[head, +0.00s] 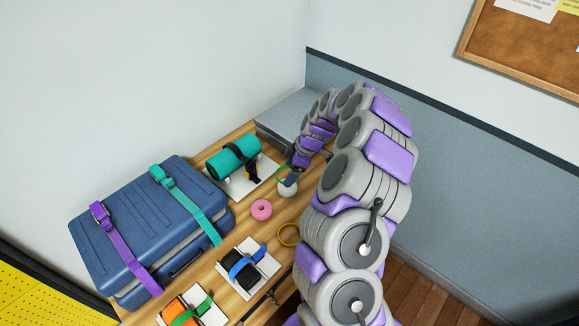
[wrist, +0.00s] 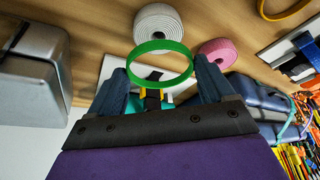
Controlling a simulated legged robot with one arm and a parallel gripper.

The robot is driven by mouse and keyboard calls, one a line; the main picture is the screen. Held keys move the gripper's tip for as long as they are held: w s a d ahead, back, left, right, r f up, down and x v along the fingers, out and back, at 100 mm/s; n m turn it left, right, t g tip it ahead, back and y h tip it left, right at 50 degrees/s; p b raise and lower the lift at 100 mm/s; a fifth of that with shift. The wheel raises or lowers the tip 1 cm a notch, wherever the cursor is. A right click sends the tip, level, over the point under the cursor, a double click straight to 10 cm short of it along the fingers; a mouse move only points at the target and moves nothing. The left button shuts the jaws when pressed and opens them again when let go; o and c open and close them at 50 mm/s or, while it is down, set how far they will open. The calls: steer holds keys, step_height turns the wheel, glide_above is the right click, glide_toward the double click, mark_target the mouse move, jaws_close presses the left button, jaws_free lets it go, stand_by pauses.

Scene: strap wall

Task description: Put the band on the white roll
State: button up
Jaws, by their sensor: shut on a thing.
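My gripper (wrist: 159,66) is shut on a green band (wrist: 150,47), a ring held open in a round shape between the two fingers. The white roll (wrist: 158,20) lies beyond the band in the wrist view, and the band overlaps its near edge there. I cannot tell whether they touch. In the head view the white roll (head: 288,189) stands on the wooden table, with my gripper (head: 289,178) just above it, partly hiding it. A bit of the green band (head: 281,170) shows beside the fingers.
A pink roll (head: 261,209) and a yellow ring (head: 289,234) lie close by. A teal roll (head: 233,158) sits strapped on a white stand behind. A blue strapped case (head: 150,230) fills the left. A grey box (head: 285,115) stands at the back corner against the wall.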

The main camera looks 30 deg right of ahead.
steer(key=shift+f, duration=0.6)
steer(key=shift+a+f, duration=0.15)
steer(key=shift+f, duration=0.75)
steer(key=shift+f+b, duration=0.55)
steer(key=shift+b, duration=0.2)
steer(key=shift+s+f+b, duration=0.1)
steer(key=shift+f+b, duration=0.1)
steer(key=shift+b, duration=0.7)
steer(key=shift+f+b, duration=0.95)
steer(key=shift+b, duration=0.3)
stand_by(1.3)
steer(key=o, duration=0.9)
steer(key=shift+c, duration=0.2)
steer(key=shift+r, duration=0.1)
